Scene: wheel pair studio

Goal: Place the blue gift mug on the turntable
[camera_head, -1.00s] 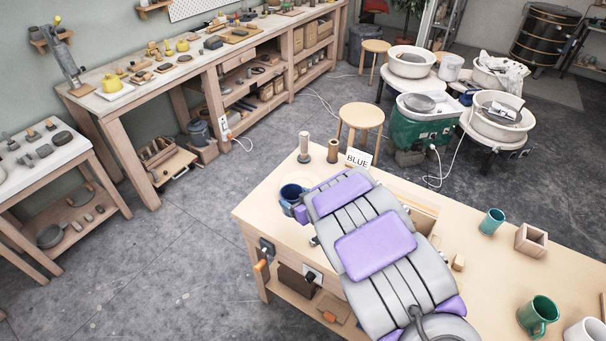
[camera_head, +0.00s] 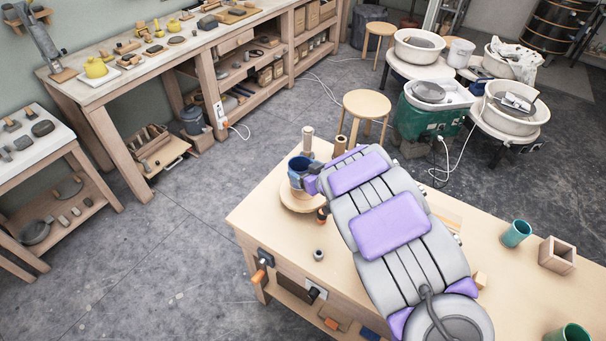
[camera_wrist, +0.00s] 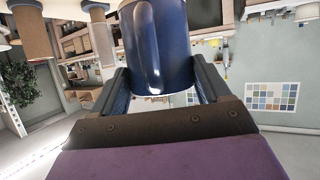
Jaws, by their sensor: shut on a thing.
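The blue mug (camera_head: 299,166) is at the far left end of the workbench, upright, in the jaws of my gripper (camera_head: 309,181). The turntable (camera_head: 293,202), a pale round disc, shows directly below the mug. I cannot tell whether the mug's base touches the disc. In the wrist view the mug (camera_wrist: 158,45) fills the space between the two dark fingers of my gripper (camera_wrist: 158,82), with a vertical handle-like ridge facing the camera. My arm hides the right part of the turntable.
Two upright cylinders, one pale (camera_head: 308,140) and one brown (camera_head: 341,147), stand behind the mug. Teal cup (camera_head: 515,233) and square wooden box (camera_head: 557,255) are at the right.

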